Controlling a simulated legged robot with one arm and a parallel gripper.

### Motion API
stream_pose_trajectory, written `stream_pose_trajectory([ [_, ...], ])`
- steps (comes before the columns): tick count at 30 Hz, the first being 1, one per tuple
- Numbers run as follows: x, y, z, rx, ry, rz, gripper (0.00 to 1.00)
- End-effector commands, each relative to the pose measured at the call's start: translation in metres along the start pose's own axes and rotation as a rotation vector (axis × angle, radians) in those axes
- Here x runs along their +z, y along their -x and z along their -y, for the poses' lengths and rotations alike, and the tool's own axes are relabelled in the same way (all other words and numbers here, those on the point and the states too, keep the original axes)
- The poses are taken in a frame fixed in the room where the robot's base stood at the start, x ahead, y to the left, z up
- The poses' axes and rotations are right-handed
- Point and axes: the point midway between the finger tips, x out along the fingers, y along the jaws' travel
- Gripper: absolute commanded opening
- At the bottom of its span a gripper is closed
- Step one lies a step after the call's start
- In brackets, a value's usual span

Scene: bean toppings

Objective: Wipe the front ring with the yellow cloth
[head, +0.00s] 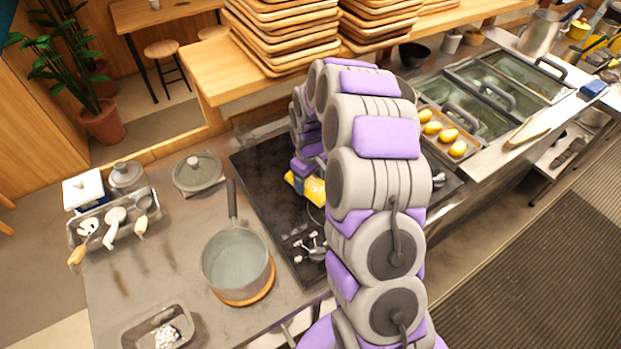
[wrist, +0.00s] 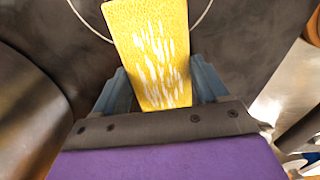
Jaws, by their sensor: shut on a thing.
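The yellow cloth (wrist: 150,45) is held between the two fingers of my gripper (wrist: 158,92) in the wrist view. It is yellow with white streaks. In the head view the yellow cloth (head: 314,190) shows beside my arm, over the black stovetop (head: 265,158). My gripper (head: 303,178) is mostly hidden there by my own arm. A thin pale ring curve (wrist: 88,27) passes behind the cloth in the wrist view.
A lidded pan (head: 198,173) and a utensil tray (head: 104,239) are farther left. Stacked wooden trays (head: 285,40) stand on the shelf behind. A tray of yellow items (head: 457,149) is to the right.

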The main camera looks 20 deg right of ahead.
Motion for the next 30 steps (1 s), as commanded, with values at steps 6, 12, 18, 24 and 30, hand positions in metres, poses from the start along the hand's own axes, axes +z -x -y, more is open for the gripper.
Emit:
stream_pose_trajectory([
  [6,0.001,0.000,-0.004,-0.001,-0.001,0.001,0.37],
  [12,0.004,-0.001,-0.014,-0.002,-0.002,0.002,0.37],
  [18,0.007,-0.001,-0.024,-0.002,-0.001,0.003,0.37],
  [24,0.010,-0.001,-0.035,-0.001,-0.002,0.002,0.37],
  [30,0.011,-0.001,-0.040,0.000,0.000,0.001,0.37],
])
